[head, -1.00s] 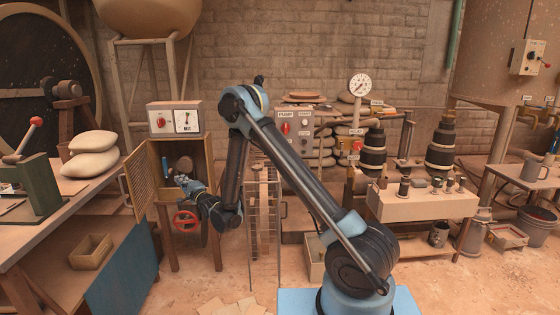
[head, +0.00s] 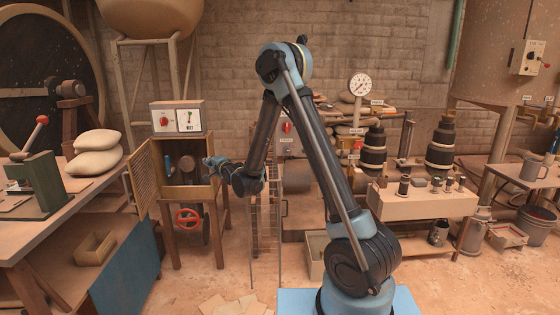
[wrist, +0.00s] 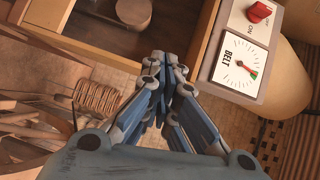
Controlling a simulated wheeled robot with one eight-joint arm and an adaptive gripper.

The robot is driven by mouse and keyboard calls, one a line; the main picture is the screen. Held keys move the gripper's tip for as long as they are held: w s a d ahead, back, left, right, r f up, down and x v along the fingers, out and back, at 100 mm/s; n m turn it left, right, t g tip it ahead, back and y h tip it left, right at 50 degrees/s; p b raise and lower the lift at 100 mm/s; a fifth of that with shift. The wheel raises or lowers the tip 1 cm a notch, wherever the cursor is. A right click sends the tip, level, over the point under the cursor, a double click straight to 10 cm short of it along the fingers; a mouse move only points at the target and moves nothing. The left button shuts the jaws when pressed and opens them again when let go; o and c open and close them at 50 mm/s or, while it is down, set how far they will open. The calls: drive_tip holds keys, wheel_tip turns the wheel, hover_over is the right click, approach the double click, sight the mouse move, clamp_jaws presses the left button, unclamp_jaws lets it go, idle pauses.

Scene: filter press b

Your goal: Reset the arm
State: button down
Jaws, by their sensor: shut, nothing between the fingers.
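My gripper (head: 209,162) is at the end of my raised, folded arm, just right of the open wooden cabinet (head: 147,182) in the head view. In the wrist view my gripper (wrist: 178,70) has its blue and grey fingers together with nothing between them. Behind the fingers the wrist view shows the cabinet's wooden edge (wrist: 208,30) and the belt gauge (wrist: 240,66) with a red knob (wrist: 260,11) beside it. The gripper is apart from these.
A wire frame (head: 265,240) stands close below my forearm. A bench with a red-knobbed lever (head: 42,119) is at left, a block table (head: 420,205) at right. The space above my arm is clear.

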drive_tip(key=s+d+r+n+g+h, duration=0.1)
drive_tip(key=d+r+h, duration=0.15)
drive_tip(key=d, duration=0.65)
drive_tip(key=s+d+r+n+g+h, duration=0.1)
drive_tip(key=d+r+h, duration=0.15)
drive_tip(key=d, duration=0.55)
drive_tip(key=s+d+r+n+g+h, duration=0.1)
drive_tip(key=s+d, duration=0.4)
drive_tip(key=d, duration=0.3)
drive_tip(key=s+d+n+g+h, duration=0.1)
drive_tip(key=s+d+h, duration=0.1)
drive_tip(key=s+d, duration=0.45)
drive_tip(key=s+d+f+n+g+h, duration=0.1)
drive_tip(key=s+d+f+g, duration=0.1)
drive_tip(key=s+d, duration=0.4)
drive_tip(key=s+d+f+n+g, duration=0.2)
drive_tip(key=s+d+f, duration=0.2)
drive_tip(key=s, duration=1.2)
drive_tip(key=s+d+f+n+g+h, duration=0.1)
drive_tip(key=s+d+f+n+g, duration=0.1)
drive_tip(key=s+d, duration=0.8)
drive_tip(key=shift+s+d+f+g+h, duration=0.15)
drive_tip(key=shift+s+f+g+h, duration=0.15)
drive_tip(key=shift+s+f+g, duration=0.45)
drive_tip(key=shift+w+f+t, duration=0.2)
drive_tip(key=shift+t, duration=0.05)
